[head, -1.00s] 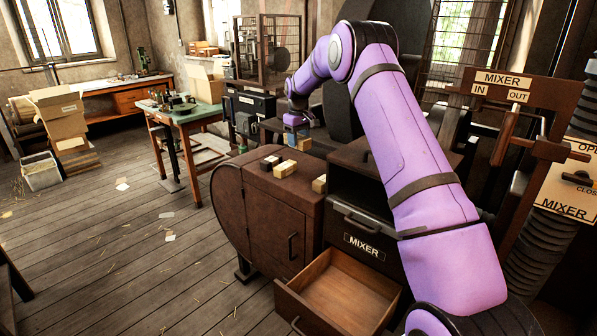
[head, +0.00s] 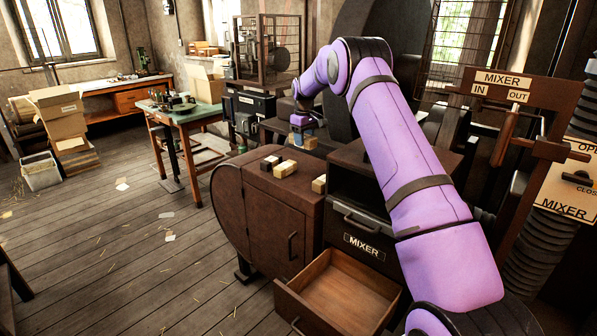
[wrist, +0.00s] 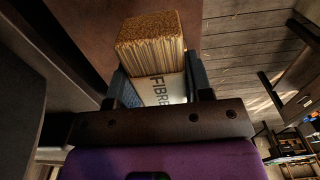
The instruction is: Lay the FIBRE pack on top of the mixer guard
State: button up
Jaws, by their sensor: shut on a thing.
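The FIBRE pack (wrist: 158,60) is a straw-coloured block with a white band reading FIBRE. My gripper (wrist: 160,92) is shut on it in the wrist view, with a finger on each side. In the head view my gripper (head: 304,134) hangs beyond the brown cabinet, and the pack (head: 309,143) shows small below it. No label names the mixer guard; a brown metal cabinet with a rounded left side (head: 258,215) stands beside the black MIXER unit (head: 358,222). I cannot tell which is the guard.
Several small blocks, including a pale one (head: 285,168) and one near the right edge (head: 319,184), sit on the cabinet top. An open, empty-looking wooden drawer (head: 345,290) juts out below the MIXER unit. A MIXER IN/OUT lever frame (head: 505,85) stands at right.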

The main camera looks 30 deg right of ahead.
aim_at(304, 183)
notch_tip(304, 183, down, 16)
jog(key=shift+r, duration=0.1)
dwell(0.5)
jog(key=o, duration=0.9)
jog(key=shift+o, duration=0.2)
